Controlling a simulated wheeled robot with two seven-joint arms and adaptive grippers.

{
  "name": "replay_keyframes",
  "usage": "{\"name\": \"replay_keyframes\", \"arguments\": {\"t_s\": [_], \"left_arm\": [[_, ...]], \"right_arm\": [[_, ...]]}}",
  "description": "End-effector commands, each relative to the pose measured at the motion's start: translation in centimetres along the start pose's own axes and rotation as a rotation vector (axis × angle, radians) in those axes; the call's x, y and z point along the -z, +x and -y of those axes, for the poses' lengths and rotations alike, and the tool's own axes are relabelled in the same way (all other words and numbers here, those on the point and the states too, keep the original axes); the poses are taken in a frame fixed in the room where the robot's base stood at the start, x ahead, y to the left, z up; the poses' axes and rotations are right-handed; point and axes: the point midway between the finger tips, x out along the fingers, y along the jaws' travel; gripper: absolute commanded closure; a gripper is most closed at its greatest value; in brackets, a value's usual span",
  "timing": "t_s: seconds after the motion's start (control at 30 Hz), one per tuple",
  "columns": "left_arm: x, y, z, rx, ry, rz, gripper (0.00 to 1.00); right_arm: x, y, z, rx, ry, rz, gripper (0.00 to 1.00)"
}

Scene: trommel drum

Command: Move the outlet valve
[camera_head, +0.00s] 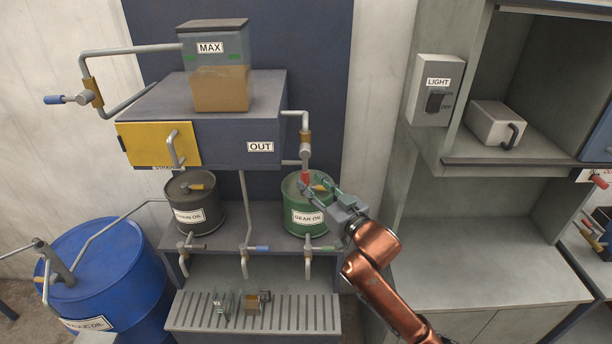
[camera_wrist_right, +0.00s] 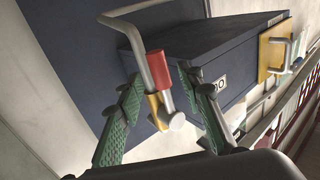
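The outlet valve (camera_head: 306,140) sits on the bent grey pipe at the right side of the blue-grey tank, beside the OUT label. It has a brass-coloured body and a lever with a red grip (camera_head: 305,178) pointing down. In the right wrist view the red grip (camera_wrist_right: 157,68) and the brass body (camera_wrist_right: 156,106) show between the two green-padded fingers. My right gripper (camera_head: 311,186) is open, with its fingertips at the red grip, above the green gear oil drum. I cannot tell whether a finger touches the grip. My left gripper is not in view.
The green gear oil drum (camera_head: 308,222) stands just below my right gripper, with a dark oil drum (camera_head: 195,215) to its left. The tank (camera_head: 220,125) is close by. A LIGHT switch box (camera_head: 434,90) is on the right. Small items (camera_head: 250,303) lie on the slatted tray.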

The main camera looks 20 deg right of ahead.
Motion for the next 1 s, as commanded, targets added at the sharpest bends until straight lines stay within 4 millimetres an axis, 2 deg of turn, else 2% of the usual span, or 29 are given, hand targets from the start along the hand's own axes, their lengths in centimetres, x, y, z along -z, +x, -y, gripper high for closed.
{"name": "replay_keyframes", "arguments": {"t_s": [0.1,0.3,0.63,1.0], "left_arm": [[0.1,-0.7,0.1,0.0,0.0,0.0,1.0],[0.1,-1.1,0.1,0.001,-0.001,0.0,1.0],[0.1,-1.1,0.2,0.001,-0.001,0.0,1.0],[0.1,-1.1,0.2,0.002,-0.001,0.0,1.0]], "right_arm": [[0.2,1.9,0.0,-0.001,0.001,0.0,0.66],[0.1,3.7,0.1,0.0,0.001,0.0,0.66],[-0.1,4.0,0.0,0.0,0.0,0.001,0.67],[-0.1,4.0,0.0,-0.001,-0.001,0.001,0.92]]}}
